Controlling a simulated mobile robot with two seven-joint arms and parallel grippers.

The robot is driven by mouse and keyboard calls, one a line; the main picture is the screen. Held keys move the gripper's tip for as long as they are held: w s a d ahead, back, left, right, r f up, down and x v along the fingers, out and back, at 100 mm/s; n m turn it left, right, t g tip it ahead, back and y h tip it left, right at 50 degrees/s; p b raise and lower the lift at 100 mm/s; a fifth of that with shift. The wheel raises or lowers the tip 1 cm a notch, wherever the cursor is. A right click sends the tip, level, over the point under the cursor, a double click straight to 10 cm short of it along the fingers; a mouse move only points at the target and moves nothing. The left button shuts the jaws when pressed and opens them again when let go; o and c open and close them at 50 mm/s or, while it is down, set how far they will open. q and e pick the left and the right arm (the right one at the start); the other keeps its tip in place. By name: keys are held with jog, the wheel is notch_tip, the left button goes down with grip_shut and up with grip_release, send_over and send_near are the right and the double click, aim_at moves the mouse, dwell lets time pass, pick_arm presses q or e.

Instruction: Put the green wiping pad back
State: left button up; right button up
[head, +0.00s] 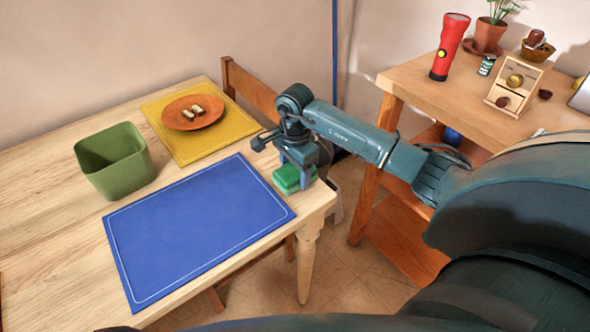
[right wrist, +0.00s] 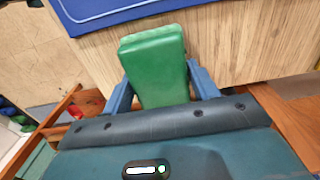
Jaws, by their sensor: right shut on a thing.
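The green wiping pad (head: 287,176) is at the right end of the wooden table, just beyond the right corner of the blue mat. My right gripper (head: 294,181) points down over it and is shut on it. In the right wrist view the pad (right wrist: 155,62) sits between the two blue fingers (right wrist: 163,84), with the table edge behind it. I cannot tell whether the pad touches the tabletop. My left gripper does not show in any view.
The blue mat (head: 195,225) lies bare on the table (head: 50,205). A green bin (head: 115,162) stands left, near a yellow mat (head: 205,145) with an orange plate (head: 193,112). A chair (head: 250,92) is behind. A shelf (head: 430,105) at right bears a red flashlight (head: 449,47).

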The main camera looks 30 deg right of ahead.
jog(key=o, duration=0.9)
jog(key=shift+f, duration=0.1)
jog(key=shift+o, duration=0.2)
